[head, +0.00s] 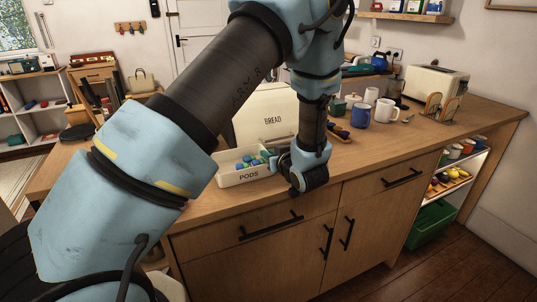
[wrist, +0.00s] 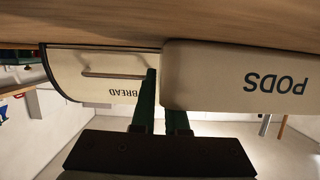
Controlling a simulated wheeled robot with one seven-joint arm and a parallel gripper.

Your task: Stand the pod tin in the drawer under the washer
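The pod tin (head: 243,178) is a cream open box marked PODS with blue and green pods inside, upright near the counter's front edge. In the upside-down wrist view the tin (wrist: 225,80) fills the upper right. My gripper (head: 276,160) is at its right end. In the wrist view my gripper's green fingers (wrist: 161,112) are close together, one outside the tin's end wall and one partly hidden behind its front. They look shut on that wall; the contact itself is hidden. I see no washer and no drawer under one.
The bread bin (head: 266,115) stands behind the tin. Mugs (head: 361,112) and a toaster (head: 436,82) stand to the right on the counter (head: 420,135). Shut drawers and doors with black handles (head: 270,226) are below. A green crate (head: 432,222) is low at right.

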